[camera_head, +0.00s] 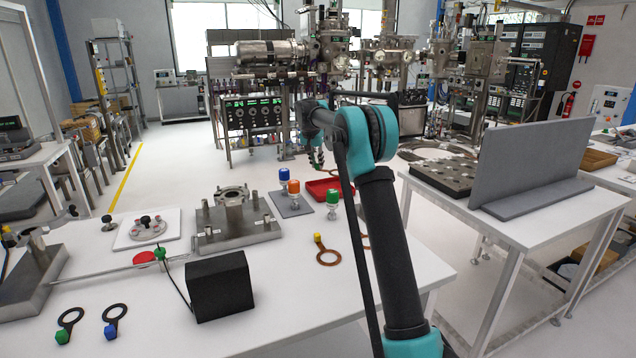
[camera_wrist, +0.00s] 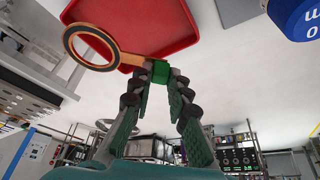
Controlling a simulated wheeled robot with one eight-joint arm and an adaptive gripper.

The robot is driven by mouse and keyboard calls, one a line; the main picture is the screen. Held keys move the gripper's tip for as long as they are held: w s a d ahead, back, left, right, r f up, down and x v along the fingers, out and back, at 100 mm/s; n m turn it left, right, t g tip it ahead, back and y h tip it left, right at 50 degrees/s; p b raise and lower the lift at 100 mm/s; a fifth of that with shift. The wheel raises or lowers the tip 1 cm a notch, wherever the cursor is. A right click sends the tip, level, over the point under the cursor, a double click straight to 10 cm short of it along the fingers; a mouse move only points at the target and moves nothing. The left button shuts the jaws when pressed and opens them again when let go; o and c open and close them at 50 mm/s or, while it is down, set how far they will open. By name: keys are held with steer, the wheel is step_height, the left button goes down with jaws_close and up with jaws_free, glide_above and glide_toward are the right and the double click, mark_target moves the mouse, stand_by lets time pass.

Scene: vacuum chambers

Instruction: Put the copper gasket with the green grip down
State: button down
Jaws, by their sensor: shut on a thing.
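The copper gasket (camera_wrist: 92,47) shows in the wrist view as a ring with a flat tab ending in a green grip (camera_wrist: 160,71). My gripper (camera_wrist: 157,84) is shut on the green grip, and the ring sticks out beyond the fingertips. The red tray (camera_wrist: 150,25) lies behind the gasket in the wrist view. I cannot tell the gap between them.
Blue-, orange- and green-capped containers (camera_head: 293,187) stand beside the tray. A copper gasket with a yellow grip (camera_head: 328,257) lies on the white table (camera_head: 290,330), near a black box (camera_head: 220,287) and a metal flange fixture (camera_head: 237,229). A side table (camera_head: 520,232) carries a grey panel.

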step_height(320, 180, down, 8)
steer(key=shift+f, duration=0.1)
stand_by(0.4)
steer(key=shift+f, duration=0.1)
steer(key=c, duration=1.7)
jaws_free()
steer(key=shift+c, duration=0.2)
steer(key=v, duration=1.2)
steer(key=shift+a, duration=0.1)
